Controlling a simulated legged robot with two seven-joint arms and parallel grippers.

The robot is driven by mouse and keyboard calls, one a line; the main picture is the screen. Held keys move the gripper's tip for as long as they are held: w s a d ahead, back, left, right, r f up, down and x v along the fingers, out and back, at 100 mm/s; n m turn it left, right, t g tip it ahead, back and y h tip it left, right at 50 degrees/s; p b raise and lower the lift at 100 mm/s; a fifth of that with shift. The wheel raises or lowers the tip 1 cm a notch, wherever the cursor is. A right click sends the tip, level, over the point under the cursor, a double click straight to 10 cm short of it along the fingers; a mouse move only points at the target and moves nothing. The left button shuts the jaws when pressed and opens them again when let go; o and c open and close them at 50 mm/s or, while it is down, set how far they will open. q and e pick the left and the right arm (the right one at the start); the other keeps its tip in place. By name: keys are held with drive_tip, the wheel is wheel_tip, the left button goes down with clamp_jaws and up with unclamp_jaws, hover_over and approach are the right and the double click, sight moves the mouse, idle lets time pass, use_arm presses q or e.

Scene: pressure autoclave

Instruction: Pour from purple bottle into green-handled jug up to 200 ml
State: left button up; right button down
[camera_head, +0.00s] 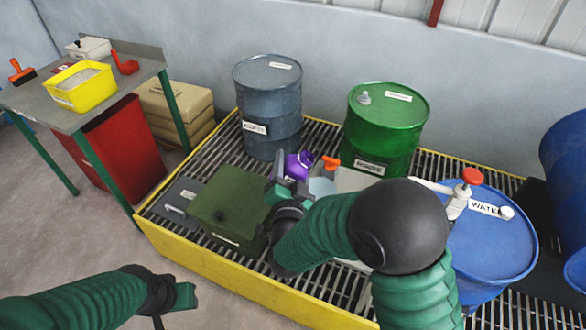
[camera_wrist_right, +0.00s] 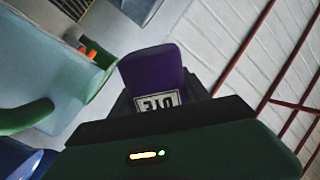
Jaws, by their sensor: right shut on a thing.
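The purple bottle (camera_head: 298,165) is held above the grating in front of the grey-blue drum. It also shows in the wrist view (camera_wrist_right: 152,72), with a white label partly covered by the jaw. My right gripper (camera_head: 287,188) is shut on it. Its exact tilt is unclear. A translucent jug (camera_wrist_right: 45,70) with a green handle (camera_wrist_right: 28,116) is at the left of the wrist view. In the head view a pale blue vessel (camera_head: 321,188) beside the gripper may be this jug, mostly hidden by my arm. Its liquid level cannot be read. My left gripper (camera_head: 178,298) is low at left, apart from everything.
A green box (camera_head: 230,205) stands left of the right gripper. Behind are a grey-blue drum (camera_head: 267,105) and a green drum (camera_head: 385,125). A blue water drum (camera_head: 495,250) with a red-topped tap (camera_head: 472,176) is at right. An orange-topped item (camera_head: 330,162) stands close to the bottle.

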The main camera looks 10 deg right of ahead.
drive_tip(key=shift+w+a+f+m+b, duration=0.1)
drive_tip(key=shift+a+f+m+b, duration=0.05)
drive_tip(key=shift+a+m+b, duration=0.55)
drive_tip(key=shift+d+f+m+b, duration=0.1)
drive_tip(key=shift+d+m+b, duration=0.05)
drive_tip(key=shift+m+b, duration=0.7)
drive_tip(key=shift+a+f+m+b, duration=0.1)
drive_tip(key=shift+f+m+b, duration=0.05)
drive_tip(key=shift+m+b, duration=0.5)
drive_tip(key=shift+a+f+m+b, duration=0.1)
drive_tip(key=shift+f+m+b, duration=0.05)
drive_tip(key=shift+m+b, duration=0.4)
drive_tip(key=shift+r, duration=0.1)
drive_tip(key=shift+f+m+b, duration=0.35)
drive_tip(key=shift+m+b, duration=0.5)
drive_tip(key=shift+b, duration=0.25)
drive_tip(key=shift+f+m+b, duration=0.3)
drive_tip(key=shift+m+b, duration=0.5)
drive_tip(key=shift+b, duration=0.3)
idle(3.0)
